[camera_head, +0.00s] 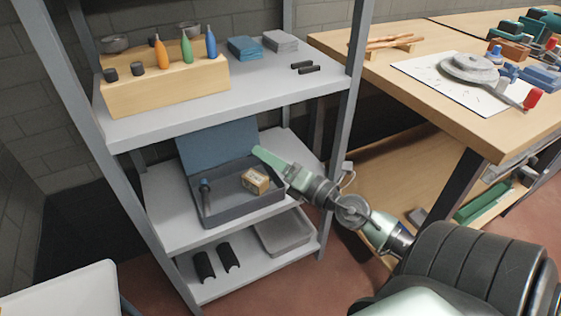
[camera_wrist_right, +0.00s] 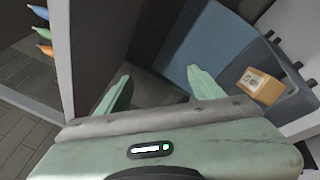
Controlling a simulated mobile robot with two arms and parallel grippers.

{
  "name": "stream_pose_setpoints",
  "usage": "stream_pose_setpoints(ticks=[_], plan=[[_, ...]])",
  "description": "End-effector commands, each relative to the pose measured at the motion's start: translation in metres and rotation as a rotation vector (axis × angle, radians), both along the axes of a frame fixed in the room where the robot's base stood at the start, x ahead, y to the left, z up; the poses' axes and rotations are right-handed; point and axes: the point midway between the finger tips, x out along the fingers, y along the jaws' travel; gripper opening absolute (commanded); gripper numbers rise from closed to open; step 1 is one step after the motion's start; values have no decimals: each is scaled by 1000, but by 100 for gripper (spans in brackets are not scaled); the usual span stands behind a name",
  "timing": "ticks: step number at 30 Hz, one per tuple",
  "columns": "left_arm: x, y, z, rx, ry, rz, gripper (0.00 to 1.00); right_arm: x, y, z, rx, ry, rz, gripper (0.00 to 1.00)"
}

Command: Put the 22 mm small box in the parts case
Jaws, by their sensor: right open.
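The small tan box (camera_head: 256,181) sits inside the open dark grey parts case (camera_head: 246,209), toward its right side. Its printed label is too small to read. The case rests on the middle shelf with its blue lid (camera_head: 215,146) raised at the back. My right gripper (camera_head: 268,158) is just above the back right of the case, apart from the box. In the right wrist view its green fingers (camera_wrist_right: 160,88) are spread with nothing between them, and the box (camera_wrist_right: 260,87) shows to their right inside the case. My left gripper is not in view.
A dark tool (camera_head: 205,190) lies in the left part of the case. The upper shelf (camera_head: 270,85) and the grey rack posts (camera_head: 355,80) are close around my right arm. A grey tray (camera_head: 284,232) and black parts are on the lower shelf. A wooden workbench stands right.

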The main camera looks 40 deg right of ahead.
Motion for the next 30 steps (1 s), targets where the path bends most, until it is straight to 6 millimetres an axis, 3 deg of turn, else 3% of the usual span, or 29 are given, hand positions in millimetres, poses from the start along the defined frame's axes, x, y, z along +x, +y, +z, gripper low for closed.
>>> stream_pose_setpoints(ticks=[2, 4, 7, 9, 12, 15, 18, 21, 30], plan=[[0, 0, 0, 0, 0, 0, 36, -9, -16, -7, 354, -32, -170, 67], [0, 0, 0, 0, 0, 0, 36, -23, -34, -33, 650, -13, -345, 67], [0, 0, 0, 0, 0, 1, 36, -53, -39, -101, 1037, 99, -622, 67], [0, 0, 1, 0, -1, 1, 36, -84, -19, -158, 1274, 240, -821, 67], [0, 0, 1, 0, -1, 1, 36, -127, 32, -219, 1501, 471, -1043, 67], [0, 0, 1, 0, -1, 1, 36, -165, 86, -252, 1627, 692, -1192, 67], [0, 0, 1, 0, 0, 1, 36, -191, 127, -265, 1690, 859, -1278, 67], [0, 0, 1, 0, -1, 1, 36, -206, 150, -269, 1713, 955, -1319, 67], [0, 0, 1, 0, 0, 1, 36, -211, 156, -270, 1717, 987, -1334, 67]])
